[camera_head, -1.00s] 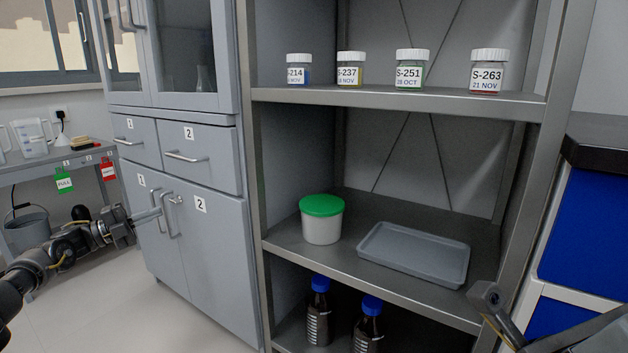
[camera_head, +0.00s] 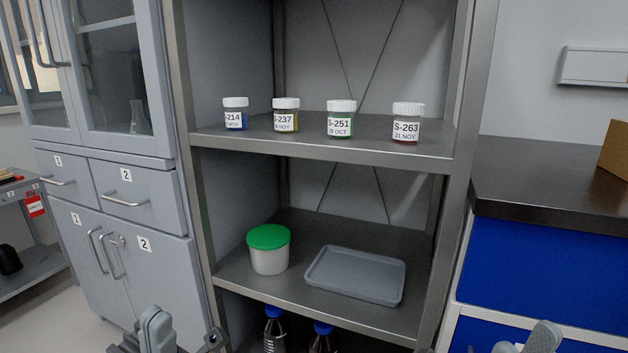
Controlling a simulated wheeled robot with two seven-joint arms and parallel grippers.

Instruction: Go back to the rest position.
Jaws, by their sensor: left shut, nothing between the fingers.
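My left gripper (camera_head: 157,328) shows at the bottom edge, left of the middle, in front of the grey cabinet's lower doors. It is shut with nothing in it, and most of its arm is below the picture. A part of my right gripper (camera_head: 541,338) shows at the bottom right, in front of the blue drawers. Its fingers are mostly cut off, so I cannot tell whether it is open or shut. Both are apart from the shelf's objects.
The metal shelf (camera_head: 321,145) holds several labelled jars above, and a green-lidded tub (camera_head: 269,250) and grey tray (camera_head: 355,276) below. Blue-capped bottles (camera_head: 273,328) stand lower. The cabinet (camera_head: 130,190) is at left, the dark counter (camera_head: 560,200) at right.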

